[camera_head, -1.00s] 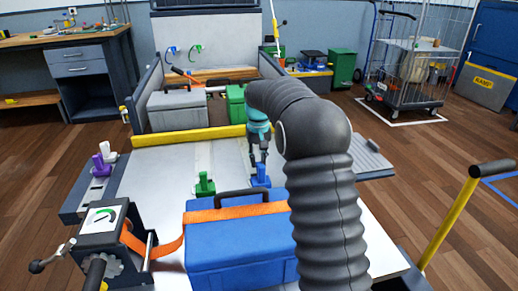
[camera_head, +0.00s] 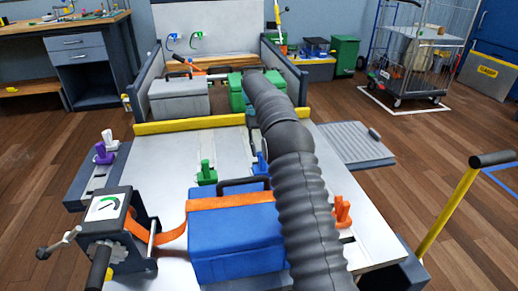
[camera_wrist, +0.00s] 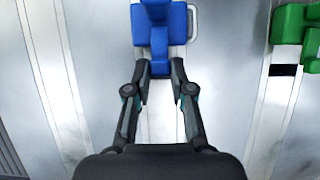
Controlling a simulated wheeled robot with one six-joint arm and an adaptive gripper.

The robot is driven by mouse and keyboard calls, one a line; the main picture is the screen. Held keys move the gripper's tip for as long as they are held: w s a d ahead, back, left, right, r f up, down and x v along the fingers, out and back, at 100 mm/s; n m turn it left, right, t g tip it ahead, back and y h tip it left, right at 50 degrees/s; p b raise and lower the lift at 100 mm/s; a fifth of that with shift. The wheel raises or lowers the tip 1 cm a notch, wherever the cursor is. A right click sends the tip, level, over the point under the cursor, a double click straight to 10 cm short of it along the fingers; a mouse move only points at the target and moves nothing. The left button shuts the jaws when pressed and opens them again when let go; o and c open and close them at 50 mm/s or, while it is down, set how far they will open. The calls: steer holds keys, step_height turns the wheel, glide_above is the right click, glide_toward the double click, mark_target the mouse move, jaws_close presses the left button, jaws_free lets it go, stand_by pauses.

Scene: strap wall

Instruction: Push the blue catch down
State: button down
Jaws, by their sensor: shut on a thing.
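The blue catch (camera_head: 261,161) stands on the pale deck behind the blue case, to the right of the green catch (camera_head: 207,173). My arm partly hides it in the head view. In the wrist view the blue catch (camera_wrist: 160,30) is at the top middle, with a wide block and a narrower stem towards me. My gripper (camera_wrist: 160,80) has its two fingertips against either side of that stem, shut on it. The green catch also shows at the wrist view's right edge (camera_wrist: 295,25).
The blue case (camera_head: 235,245) lies under an orange strap (camera_head: 228,201) in front of the catches. A ratchet winder (camera_head: 115,225) stands at left and an orange catch (camera_head: 342,210) at right. A yellow bar (camera_head: 190,127) crosses the deck behind.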

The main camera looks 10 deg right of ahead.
stand_by(0.4)
steer(key=c, duration=1)
jaws_free()
steer(key=shift+r, duration=0.1)
